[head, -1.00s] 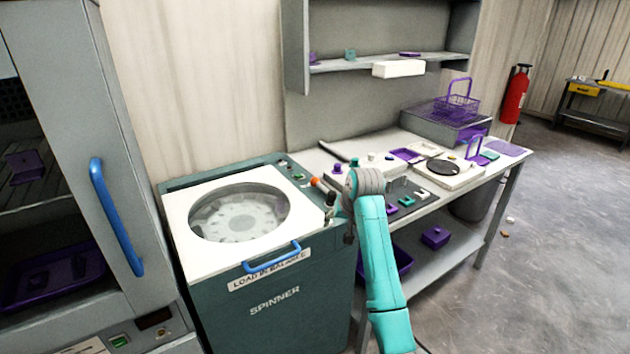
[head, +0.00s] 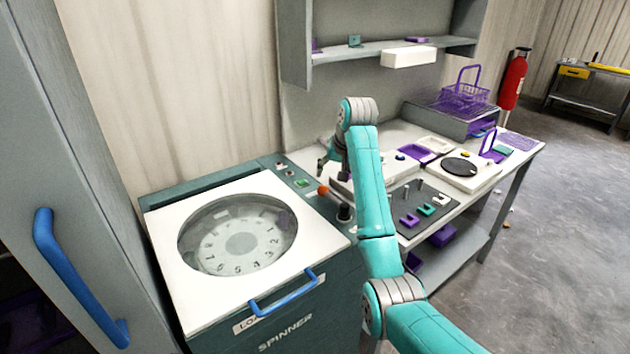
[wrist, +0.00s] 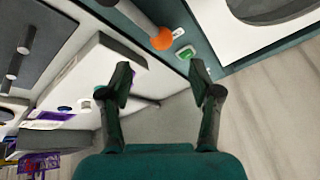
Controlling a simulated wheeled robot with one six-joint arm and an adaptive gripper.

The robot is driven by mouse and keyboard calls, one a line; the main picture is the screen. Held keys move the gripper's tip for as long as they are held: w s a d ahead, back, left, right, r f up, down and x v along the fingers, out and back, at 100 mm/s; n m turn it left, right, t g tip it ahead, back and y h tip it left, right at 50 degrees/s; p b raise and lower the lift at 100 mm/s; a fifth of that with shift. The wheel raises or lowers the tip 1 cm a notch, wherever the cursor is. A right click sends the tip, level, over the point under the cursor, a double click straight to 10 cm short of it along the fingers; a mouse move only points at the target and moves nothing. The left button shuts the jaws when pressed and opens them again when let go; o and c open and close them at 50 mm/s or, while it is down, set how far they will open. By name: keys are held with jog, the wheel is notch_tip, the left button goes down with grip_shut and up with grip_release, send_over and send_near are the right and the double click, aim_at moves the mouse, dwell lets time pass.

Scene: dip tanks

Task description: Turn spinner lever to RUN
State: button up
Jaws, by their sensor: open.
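The spinner (head: 240,325) is a dark green cabinet with a white lid and a round clear window. Its lever, a grey bar tipped with an orange knob (head: 323,189), is on the right of the top panel. In the wrist view the orange knob (wrist: 163,39) lies just beyond the fingertips, with the bar running to the upper left. My gripper (head: 323,165) is above and behind the knob, open and empty. In the wrist view my gripper (wrist: 163,80) has its fingers spread, apart from the knob. No RUN marking is readable.
A green button (head: 302,183) sits beside the lever. The blue lid handle (head: 285,295) is at the spinner's front. The workbench (head: 395,130) with trays and fixtures stands right of it. A grey cabinet (head: 85,170) with a blue handle is at the left. Open floor lies right.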

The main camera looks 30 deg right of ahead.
aim_at(324, 188)
jog(key=shift+w+d, duration=0.15)
jog(key=shift+w, duration=0.3)
jog(key=x, duration=1)
jog(key=shift+f, duration=0.2)
grip_shut()
